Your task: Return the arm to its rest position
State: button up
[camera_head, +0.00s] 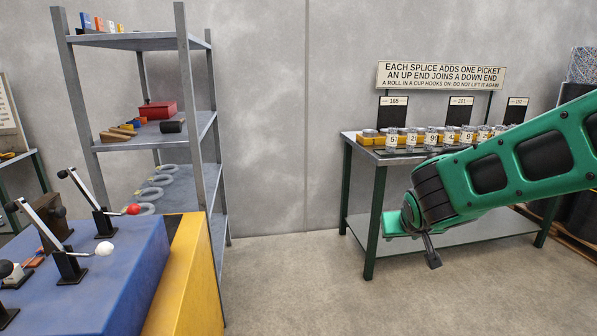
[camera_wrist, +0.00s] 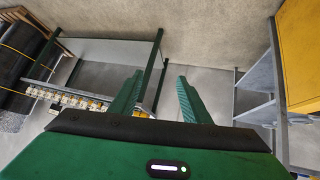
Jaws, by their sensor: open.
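My green arm reaches in from the right edge of the head view, in front of the table. Its end and part of my gripper (camera_head: 405,226) show low in front of the table's lower shelf. In the wrist view the two green fingers of my gripper (camera_wrist: 158,98) stand apart with nothing between them, over bare floor. No object is held.
A table (camera_head: 362,155) with numbered cups stands behind my arm, under a sign (camera_head: 441,75). A metal shelf unit (camera_head: 140,40) holds rings and small parts. A blue console (camera_head: 110,275) with levers and a yellow side (camera_head: 185,285) stands front left. Floor between is clear.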

jog(key=s+d+f+m+g, duration=0.1)
jog(key=s+d+m+g, duration=0.35)
jog(key=s+d, duration=1.15)
jog(key=s+a+f+m+g+y, duration=0.1)
jog(key=s+g, duration=0.3)
jog(key=s, duration=1.5)
jog(key=shift+a+y, duration=0.15)
jog(key=shift+y, duration=0.55)
jog(key=shift+f, duration=0.1)
